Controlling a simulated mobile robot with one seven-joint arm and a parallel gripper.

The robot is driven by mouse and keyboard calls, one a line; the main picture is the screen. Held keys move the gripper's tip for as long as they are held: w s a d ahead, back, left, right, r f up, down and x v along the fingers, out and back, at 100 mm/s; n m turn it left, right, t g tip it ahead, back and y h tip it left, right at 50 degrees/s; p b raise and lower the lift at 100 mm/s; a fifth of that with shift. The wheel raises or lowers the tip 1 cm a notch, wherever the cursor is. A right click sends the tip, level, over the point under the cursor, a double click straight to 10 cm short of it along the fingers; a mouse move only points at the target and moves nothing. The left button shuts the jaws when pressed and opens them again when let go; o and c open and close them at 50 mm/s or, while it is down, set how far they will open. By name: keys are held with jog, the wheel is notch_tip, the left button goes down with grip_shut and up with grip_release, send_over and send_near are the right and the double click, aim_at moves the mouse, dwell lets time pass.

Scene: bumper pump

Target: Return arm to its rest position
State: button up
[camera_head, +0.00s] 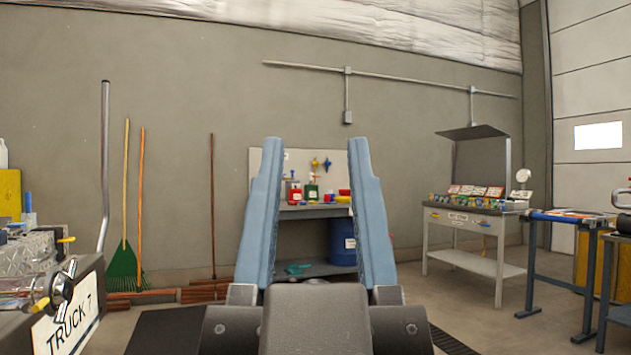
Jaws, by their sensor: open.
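My gripper (315,150) is in the middle of the head view, close to the camera. Its two light blue fingers point upward and stand well apart. Nothing is held between them. Through the gap I see a far workbench, out of reach of the fingers. The dark wrist (316,318) shows at the bottom centre, and the rest of the arm is hidden below the frame.
A panel marked TRUCK 7 (72,325) with valves and a tall grey pipe stands close at left. A workbench (300,211) with bottles and a blue drum (343,242) is behind my gripper. A grey table (464,222) and blue stand (532,265) are at right. Rakes lean on the wall.

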notch_tip(320, 180, up, 42)
jog(key=p, duration=4.2)
jog(key=shift+a, duration=0.2)
